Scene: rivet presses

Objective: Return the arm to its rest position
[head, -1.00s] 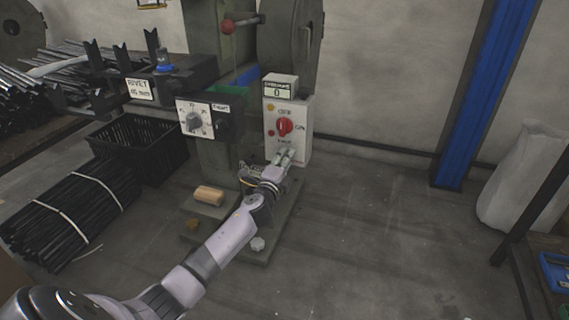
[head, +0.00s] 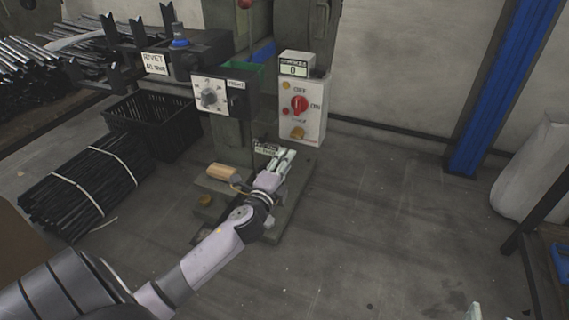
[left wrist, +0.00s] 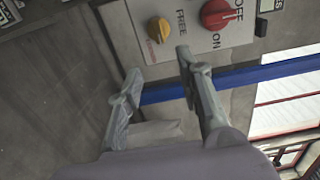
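My left gripper (head: 282,157) is in front of and below the white control box (head: 316,125) of the rivet press, apart from it. Its two fingers are spread with nothing between them, as the left wrist view (left wrist: 158,65) also shows. The box carries a red switch (head: 299,105) and a yellow knob (head: 297,133). In the left wrist view the red switch (left wrist: 218,14) and yellow knob (left wrist: 158,30) lie beyond the fingertips. A pale tip at the bottom edge seems to be my right gripper (head: 474,312); the rest of it is out of frame.
The press base (head: 294,215) lies under my left gripper, with a wooden handle (head: 222,172) beside it. A black crate (head: 150,112) and bundled rods (head: 85,185) stand left. A blue post (head: 488,90) and white sack (head: 535,170) stand right. Open floor lies between.

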